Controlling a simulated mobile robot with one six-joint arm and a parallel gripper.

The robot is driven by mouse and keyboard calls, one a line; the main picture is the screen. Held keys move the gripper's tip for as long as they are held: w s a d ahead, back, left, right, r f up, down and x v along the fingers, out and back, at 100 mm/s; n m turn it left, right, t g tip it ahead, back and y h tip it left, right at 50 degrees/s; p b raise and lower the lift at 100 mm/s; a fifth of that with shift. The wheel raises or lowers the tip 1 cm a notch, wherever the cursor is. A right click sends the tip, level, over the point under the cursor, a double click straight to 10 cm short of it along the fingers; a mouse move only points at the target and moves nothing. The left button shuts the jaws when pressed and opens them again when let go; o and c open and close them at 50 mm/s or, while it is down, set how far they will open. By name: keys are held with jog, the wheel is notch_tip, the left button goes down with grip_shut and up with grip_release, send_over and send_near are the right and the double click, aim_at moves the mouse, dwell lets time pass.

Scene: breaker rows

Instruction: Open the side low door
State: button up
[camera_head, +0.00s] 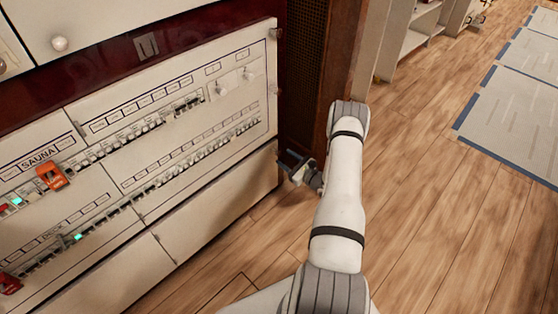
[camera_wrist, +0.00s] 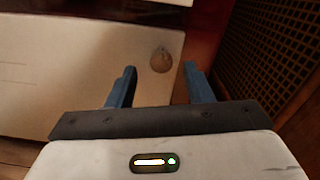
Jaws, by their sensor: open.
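The low door (camera_head: 222,214) is a plain cream panel at the bottom right of the cabinet in the head view. It looks shut. In the wrist view a cream door panel (camera_wrist: 75,70) fills the left side, with a round metal knob (camera_wrist: 161,59) near its right edge. My gripper (camera_wrist: 159,70) is open and empty, its two blue fingers on either side of the knob in the picture. Whether they reach the knob in depth, I cannot tell. In the head view my gripper (camera_head: 293,160) is beside the cabinet's right edge, and the door's knob cannot be made out.
Breaker rows (camera_head: 190,150) with small switches and labels cover the cabinet above the low door. Wooden floor (camera_head: 445,210) is clear on the right.

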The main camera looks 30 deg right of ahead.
jog(key=shift+x, duration=1.2)
grip_shut()
